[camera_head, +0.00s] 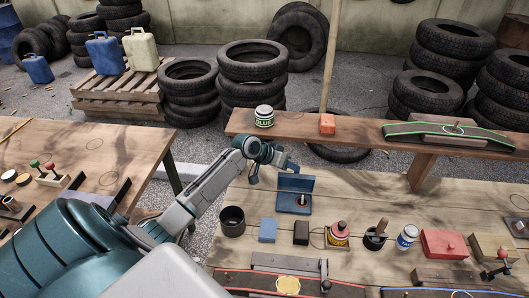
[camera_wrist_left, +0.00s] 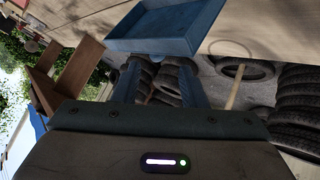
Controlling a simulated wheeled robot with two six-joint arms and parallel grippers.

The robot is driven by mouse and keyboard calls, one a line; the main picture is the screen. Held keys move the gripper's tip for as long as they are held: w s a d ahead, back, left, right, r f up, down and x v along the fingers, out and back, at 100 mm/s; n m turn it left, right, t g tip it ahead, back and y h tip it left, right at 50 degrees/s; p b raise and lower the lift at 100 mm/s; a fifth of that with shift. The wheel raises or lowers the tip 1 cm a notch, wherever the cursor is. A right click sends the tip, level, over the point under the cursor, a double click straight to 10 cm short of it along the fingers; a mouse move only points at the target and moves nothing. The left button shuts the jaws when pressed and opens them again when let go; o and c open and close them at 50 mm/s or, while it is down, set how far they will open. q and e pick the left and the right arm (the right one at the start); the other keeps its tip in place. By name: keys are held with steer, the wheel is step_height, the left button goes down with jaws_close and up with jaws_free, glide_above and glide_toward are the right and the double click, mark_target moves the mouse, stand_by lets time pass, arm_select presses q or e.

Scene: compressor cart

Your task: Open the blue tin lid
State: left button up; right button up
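The blue tin (camera_head: 294,207) sits on the near wooden table. Its lid (camera_head: 296,183) stands raised at the back edge, and a small object shows inside the tin. In the left wrist view a blue tray-like part of the tin (camera_wrist_left: 165,45) is close, at the top of the picture; I cannot tell whether it is lid or body. My left gripper (camera_head: 273,172) is just behind and left of the raised lid. It also shows in the left wrist view (camera_wrist_left: 158,78), with its two fingers apart and nothing between them. My right gripper is not in view.
A black cup (camera_head: 232,221), a blue block (camera_head: 268,230), a dark block (camera_head: 301,232) and a red-yellow container (camera_head: 339,234) stand in front of the tin.

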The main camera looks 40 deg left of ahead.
arm_select(q)
steer(key=s+a+b, duration=0.2)
steer(key=s+a, duration=0.4)
steer(key=s, duration=0.5)
steer(key=shift+a+r+b, duration=0.2)
steer(key=shift+r+b, duration=0.1)
steer(key=shift+b, duration=0.1)
